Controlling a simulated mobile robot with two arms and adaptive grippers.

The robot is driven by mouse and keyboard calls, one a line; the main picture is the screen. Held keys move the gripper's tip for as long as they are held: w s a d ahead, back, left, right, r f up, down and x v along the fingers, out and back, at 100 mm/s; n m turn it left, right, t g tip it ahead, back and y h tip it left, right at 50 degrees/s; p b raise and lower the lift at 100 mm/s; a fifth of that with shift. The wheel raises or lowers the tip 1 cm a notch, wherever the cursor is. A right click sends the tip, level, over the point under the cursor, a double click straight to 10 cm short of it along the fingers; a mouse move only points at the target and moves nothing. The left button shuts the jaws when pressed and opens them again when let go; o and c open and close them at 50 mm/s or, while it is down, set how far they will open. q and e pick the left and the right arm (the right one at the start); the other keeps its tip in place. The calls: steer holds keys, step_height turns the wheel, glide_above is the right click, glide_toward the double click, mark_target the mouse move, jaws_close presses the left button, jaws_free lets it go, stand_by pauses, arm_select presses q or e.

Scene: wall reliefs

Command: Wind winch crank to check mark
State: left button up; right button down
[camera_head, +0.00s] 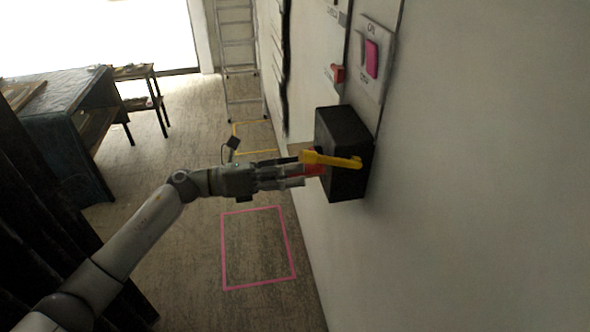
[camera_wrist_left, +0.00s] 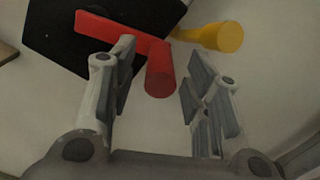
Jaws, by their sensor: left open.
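A black winch box (camera_head: 340,160) is fixed to the wall. A red crank with a handle (camera_head: 314,170) shows at its front, partly hidden by my gripper. A yellow crank-shaped piece (camera_head: 330,159) lies just above the red one. In the left wrist view the red handle (camera_wrist_left: 159,78) points toward the camera, with the yellow end (camera_wrist_left: 222,37) to its right and the black box (camera_wrist_left: 60,30) behind. My left gripper (camera_head: 298,177) is open at the red handle. Its fingers (camera_wrist_left: 158,90) stand on either side of the handle; contact cannot be told. My right gripper is not in view.
Above the box, a wall panel (camera_head: 376,60) bears a pink switch (camera_head: 371,58), with a small red part (camera_head: 338,73) beside it. A pink square (camera_head: 258,209) marks clear floor below. A ladder (camera_head: 239,60) and a dark table (camera_head: 65,130) stand farther back.

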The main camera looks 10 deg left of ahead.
arm_select(q)
steer(key=v, duration=1.1)
